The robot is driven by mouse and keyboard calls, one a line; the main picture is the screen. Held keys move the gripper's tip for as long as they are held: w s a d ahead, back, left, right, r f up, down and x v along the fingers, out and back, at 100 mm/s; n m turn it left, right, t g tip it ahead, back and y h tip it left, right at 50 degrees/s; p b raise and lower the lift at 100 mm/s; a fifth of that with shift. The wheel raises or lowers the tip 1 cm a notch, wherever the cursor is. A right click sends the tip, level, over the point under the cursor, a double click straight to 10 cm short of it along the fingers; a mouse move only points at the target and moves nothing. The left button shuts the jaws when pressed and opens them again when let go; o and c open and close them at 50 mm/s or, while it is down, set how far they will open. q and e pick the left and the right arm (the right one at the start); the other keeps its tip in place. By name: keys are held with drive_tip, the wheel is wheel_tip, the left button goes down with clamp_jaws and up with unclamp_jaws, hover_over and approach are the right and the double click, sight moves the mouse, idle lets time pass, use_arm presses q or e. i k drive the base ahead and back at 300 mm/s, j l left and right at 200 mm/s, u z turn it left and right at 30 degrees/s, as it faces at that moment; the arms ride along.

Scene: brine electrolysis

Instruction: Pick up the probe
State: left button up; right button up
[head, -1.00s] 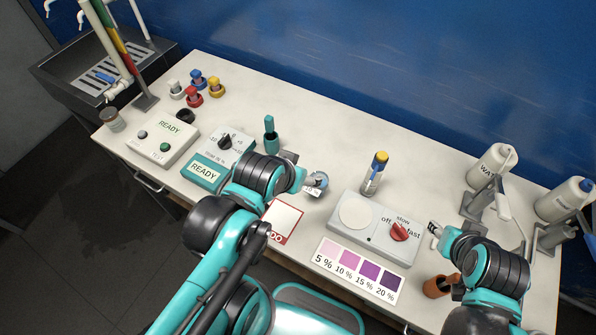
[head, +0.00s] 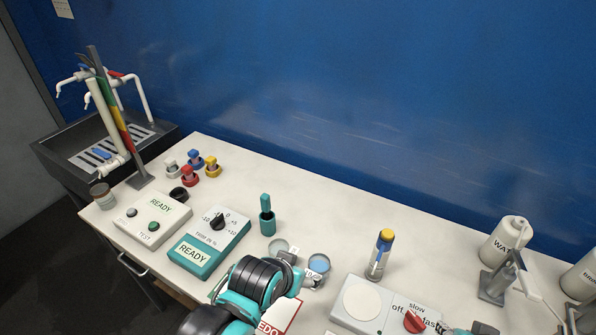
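A teal probe (head: 265,202) stands upright in a dark teal holder cup (head: 267,223) on the bench, behind and slightly left of my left gripper. My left gripper (head: 293,268) is low over the bench, beside a small clear vessel with bluish contents (head: 318,267). It is apart from the probe, and its fingers are too hidden to tell open from shut. My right gripper (head: 446,329) barely shows at the bottom edge, beside the stirrer's red knob; its opening is unclear.
A teal READY meter (head: 209,243) and white READY tester (head: 150,218) stand left. A blue-and-yellow capped tube (head: 381,255) and stirrer (head: 362,303) stand right. A round clear dish (head: 278,247) lies near the probe. Open bench lies behind the probe.

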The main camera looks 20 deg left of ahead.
sight(266, 201)
drive_tip(key=u, duration=1.05)
